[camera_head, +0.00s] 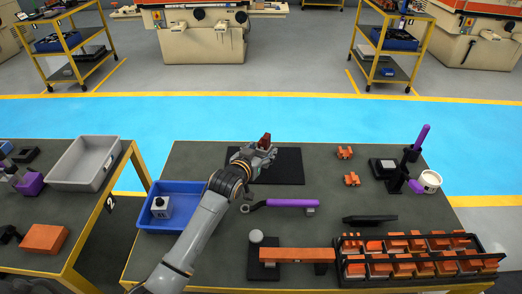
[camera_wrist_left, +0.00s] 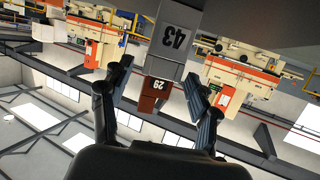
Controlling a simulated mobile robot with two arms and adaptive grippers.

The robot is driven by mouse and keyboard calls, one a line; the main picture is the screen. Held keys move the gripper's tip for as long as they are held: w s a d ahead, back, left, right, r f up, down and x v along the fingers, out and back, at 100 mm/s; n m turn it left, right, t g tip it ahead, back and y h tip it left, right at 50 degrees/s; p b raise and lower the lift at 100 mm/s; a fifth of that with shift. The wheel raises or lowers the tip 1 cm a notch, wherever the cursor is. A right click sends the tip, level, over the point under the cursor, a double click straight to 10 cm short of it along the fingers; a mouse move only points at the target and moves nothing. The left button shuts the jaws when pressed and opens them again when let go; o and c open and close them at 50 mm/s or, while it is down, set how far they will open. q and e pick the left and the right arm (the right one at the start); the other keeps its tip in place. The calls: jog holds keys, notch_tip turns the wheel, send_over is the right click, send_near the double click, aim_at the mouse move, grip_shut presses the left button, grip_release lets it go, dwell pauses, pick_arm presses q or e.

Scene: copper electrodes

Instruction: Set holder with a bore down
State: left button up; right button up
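A grey holder block marked 43 (camera_wrist_left: 172,45) carries a red-brown piece marked 29 (camera_wrist_left: 153,92). In the left wrist view, which is upside down, the holder rests on a dark surface. In the head view the red-brown piece (camera_head: 265,139) shows above my left gripper (camera_head: 254,156), over the black mat (camera_head: 288,166); the holder is mostly hidden there. In the left wrist view my left gripper (camera_wrist_left: 160,98) is open, with its fingers on either side of the piece and gaps visible. I cannot make out a bore. My right gripper is out of view.
A blue bin (camera_head: 177,226) holds a pale block (camera_head: 160,207). A purple-handled tool (camera_head: 290,203) lies before the mat. Orange parts fill a black rack (camera_head: 345,283) at front right. A black stand (camera_head: 400,172) and white cup (camera_head: 429,182) are at right. Table space right of the mat is partly free.

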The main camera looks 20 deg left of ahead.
pick_arm(q)
jog(key=shift+r, duration=0.1)
jog(key=shift+s, duration=0.1)
jog(key=v, duration=1.1)
jog(key=shift+s+r+b, duration=0.25)
jog(key=shift+s+b, duration=0.1)
